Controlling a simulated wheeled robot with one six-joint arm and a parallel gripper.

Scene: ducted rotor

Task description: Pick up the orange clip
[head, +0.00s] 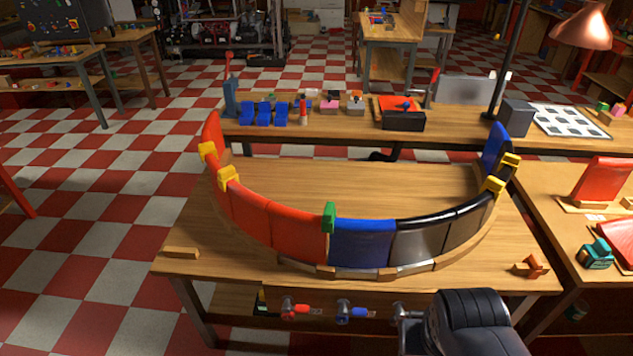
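A small orange clip (533,266) lies near the right front corner of the wooden table (260,262). It sits to the right of the curved duct wall and apart from it. It seems to rest on or against a small wooden piece; the contact is too small to tell. A black rounded part, likely a link of my arm, shows at the bottom right in front of the table. My gripper's fingers are not visible, so nothing shows in them.
The curved wall of red, blue and black panels (362,243) fills the table's middle, with a green clip (329,217) and several yellow clips (229,177). Red (295,311) and blue (352,312) tools sit below the front edge. A side table (548,200) stands close on the right.

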